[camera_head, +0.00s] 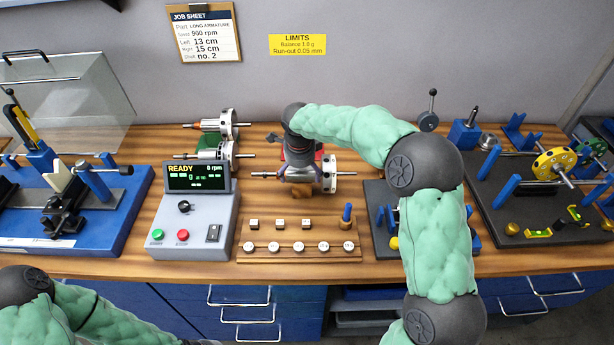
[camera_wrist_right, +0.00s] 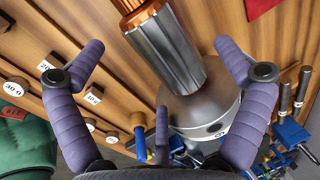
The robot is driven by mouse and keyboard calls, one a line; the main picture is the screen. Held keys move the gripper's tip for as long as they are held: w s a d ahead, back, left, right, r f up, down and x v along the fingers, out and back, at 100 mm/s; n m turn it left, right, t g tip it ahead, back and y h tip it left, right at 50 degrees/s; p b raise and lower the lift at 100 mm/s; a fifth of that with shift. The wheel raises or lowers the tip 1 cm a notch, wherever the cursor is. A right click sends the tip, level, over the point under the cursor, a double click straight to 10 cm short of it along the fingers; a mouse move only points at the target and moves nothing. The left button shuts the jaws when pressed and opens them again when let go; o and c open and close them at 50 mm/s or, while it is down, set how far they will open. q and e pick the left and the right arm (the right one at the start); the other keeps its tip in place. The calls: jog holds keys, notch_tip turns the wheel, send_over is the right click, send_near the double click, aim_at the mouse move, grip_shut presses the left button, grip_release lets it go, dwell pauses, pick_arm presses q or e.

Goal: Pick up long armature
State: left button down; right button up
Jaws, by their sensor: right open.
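An armature (camera_head: 331,174) with a pale disc and a thin shaft lies on the bench in the head view, partly hidden by my right arm. In the right wrist view the armature (camera_wrist_right: 168,50) shows a ribbed silver core, copper windings and a grey disc. I cannot tell its length against the others. My right gripper (camera_head: 299,155) points down over it. In the wrist view its purple fingers (camera_wrist_right: 160,52) are spread apart on both sides of the core, with a third finger below, and they hold nothing. My left arm shows at the lower left, its gripper out of view.
Two more armatures (camera_head: 217,152) lie behind the READY control box (camera_head: 193,215). A wooden weight rack (camera_head: 300,249) stands in front. Blue fixtures (camera_head: 100,225) are at left, and a stand with a yellow wheel (camera_head: 553,163) is at right. A job sheet (camera_head: 204,33) hangs on the wall.

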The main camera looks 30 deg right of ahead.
jog(key=x, duration=0.2)
jog(key=shift+f, duration=0.3)
jog(key=shift+c, duration=0.3)
jog(key=shift+r, duration=0.1)
jog(key=c, duration=1.4)
jog(key=shift+w+d+r, duration=0.1)
jog(key=shift+r, duration=0.05)
jog(key=shift+c, duration=1.4)
jog(key=shift+r, duration=0.15)
